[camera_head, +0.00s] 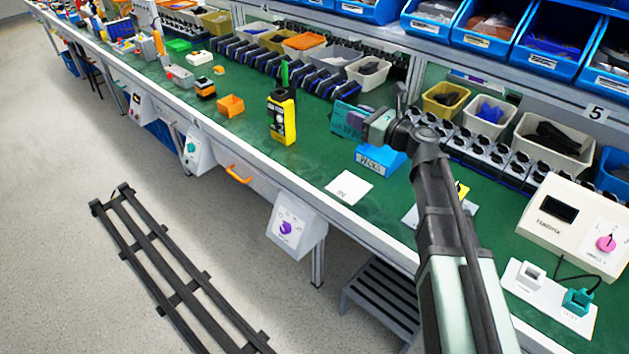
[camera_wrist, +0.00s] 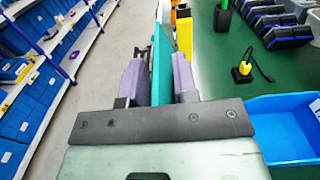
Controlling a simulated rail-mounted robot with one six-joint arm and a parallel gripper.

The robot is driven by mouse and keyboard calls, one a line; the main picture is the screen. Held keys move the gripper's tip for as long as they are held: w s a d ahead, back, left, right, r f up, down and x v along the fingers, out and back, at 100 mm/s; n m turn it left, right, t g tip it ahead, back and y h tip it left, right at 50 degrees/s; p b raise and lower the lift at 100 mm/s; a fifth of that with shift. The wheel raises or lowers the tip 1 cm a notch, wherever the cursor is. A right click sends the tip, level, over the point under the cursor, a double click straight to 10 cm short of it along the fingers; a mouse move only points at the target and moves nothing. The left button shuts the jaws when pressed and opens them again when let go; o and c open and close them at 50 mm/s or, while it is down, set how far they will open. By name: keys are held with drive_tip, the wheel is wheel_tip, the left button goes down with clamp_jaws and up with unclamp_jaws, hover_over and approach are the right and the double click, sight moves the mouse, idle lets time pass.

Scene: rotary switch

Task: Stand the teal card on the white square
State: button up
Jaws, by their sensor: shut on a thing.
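The teal card (camera_head: 345,118) is held between the fingers of my gripper (camera_head: 366,123), above the green bench and close to a blue open box (camera_head: 384,161) in the head view. In the wrist view the teal card (camera_wrist: 162,70) shows nearly edge-on between the two purple-grey fingers of my gripper (camera_wrist: 159,78). The white square (camera_head: 350,187) lies flat near the bench's front edge, nearer the viewer than the card, with small dark print on it and nothing standing on it. The card's lower edge looks clear of the bench, but its height is hard to tell.
A yellow meter (camera_head: 282,117) stands left of the card. A second pale sheet (camera_head: 411,214) lies partly behind my arm. A cream instrument (camera_head: 575,228) and a white socket plate (camera_head: 549,298) are at right. Bins line the back. The bench around the white square is clear.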

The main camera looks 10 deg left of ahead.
drive_tip(key=shift+w+d+t, duration=0.2)
drive_tip(key=shift+t, duration=0.1)
drive_tip(key=shift+d+f, duration=0.1)
drive_tip(key=shift+d, duration=0.15)
wheel_tip(320, 180, down, 20)
drive_tip(key=b, duration=2)
drive_tip(key=shift+f+b, duration=0.15)
drive_tip(key=shift+b, duration=0.15)
drive_tip(key=shift+r, duration=0.25)
drive_tip(key=shift+f, duration=0.15)
drive_tip(key=o, duration=0.9)
drive_tip(key=v, duration=1.2)
drive_tip(key=shift+s+r+p, duration=0.15)
drive_tip(key=shift+r+p, duration=0.15)
drive_tip(key=shift+r, duration=0.05)
